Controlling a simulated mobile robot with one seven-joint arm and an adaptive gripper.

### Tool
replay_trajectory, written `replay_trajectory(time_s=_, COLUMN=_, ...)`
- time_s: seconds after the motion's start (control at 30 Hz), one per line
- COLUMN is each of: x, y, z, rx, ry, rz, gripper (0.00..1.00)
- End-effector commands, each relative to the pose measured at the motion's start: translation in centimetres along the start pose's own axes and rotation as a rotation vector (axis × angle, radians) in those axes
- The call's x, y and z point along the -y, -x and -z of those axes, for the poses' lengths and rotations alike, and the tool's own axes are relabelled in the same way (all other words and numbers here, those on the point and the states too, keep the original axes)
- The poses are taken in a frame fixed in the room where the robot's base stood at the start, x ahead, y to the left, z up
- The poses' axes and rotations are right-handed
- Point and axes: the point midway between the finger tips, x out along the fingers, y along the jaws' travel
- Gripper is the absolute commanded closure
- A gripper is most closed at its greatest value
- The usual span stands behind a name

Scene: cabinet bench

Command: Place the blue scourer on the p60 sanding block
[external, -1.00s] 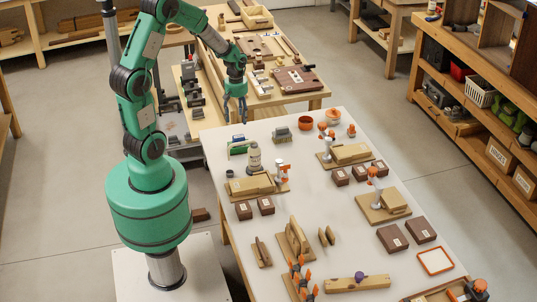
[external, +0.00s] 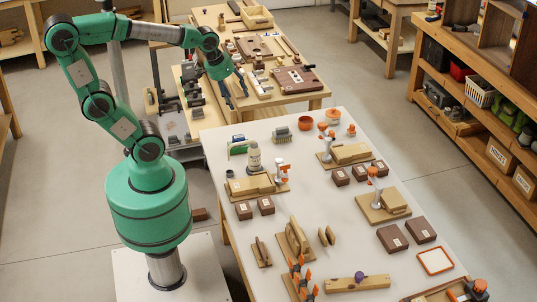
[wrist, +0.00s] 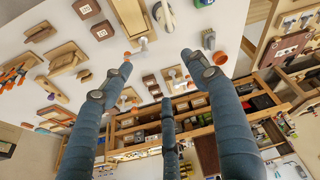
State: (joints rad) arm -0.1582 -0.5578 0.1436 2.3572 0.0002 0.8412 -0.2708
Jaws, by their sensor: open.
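My gripper (external: 238,99) hangs open and empty near the far left corner of the white bench, clear of everything. Its spread fingers also show in the wrist view (wrist: 158,63). Near that corner stand a green item with a bluish top (external: 238,147) and a small grey-green block (external: 282,135), which also shows in the wrist view (wrist: 208,39). I cannot tell for sure which is the blue scourer. Brown blocks with pale labels lie in groups: a left pair (external: 244,210), a right group (external: 341,177) and a larger front-right pair (external: 392,238). The grit labels are unreadable, so the p60 block cannot be singled out.
Wooden boards with orange-topped clamps (external: 352,153) and an orange bowl (external: 305,123) occupy the bench. A wooden handled tool (external: 295,240) stands farther forward. Bare white surface lies mid-bench (external: 310,205).

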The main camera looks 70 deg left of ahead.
Motion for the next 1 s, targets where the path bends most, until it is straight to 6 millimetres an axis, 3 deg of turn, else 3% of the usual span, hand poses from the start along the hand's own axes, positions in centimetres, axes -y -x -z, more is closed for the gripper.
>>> replay_trajectory(time_s=0.03, x=-0.8, y=1.4, z=-1.1, rx=-0.024, ry=-0.065, rz=-0.017, gripper=0.41)
replay_trajectory(time_s=0.2, x=-2.2, y=4.5, z=-4.2, rx=-0.078, ry=-0.257, rz=-0.055, gripper=0.41)
replay_trajectory(time_s=0.4, x=-2.9, y=6.4, z=-6.5, rx=-0.117, ry=-0.387, rz=-0.079, gripper=0.41)
replay_trajectory(time_s=1.0, x=-3.0, y=6.7, z=-6.9, rx=-0.125, ry=-0.415, rz=-0.083, gripper=0.41)
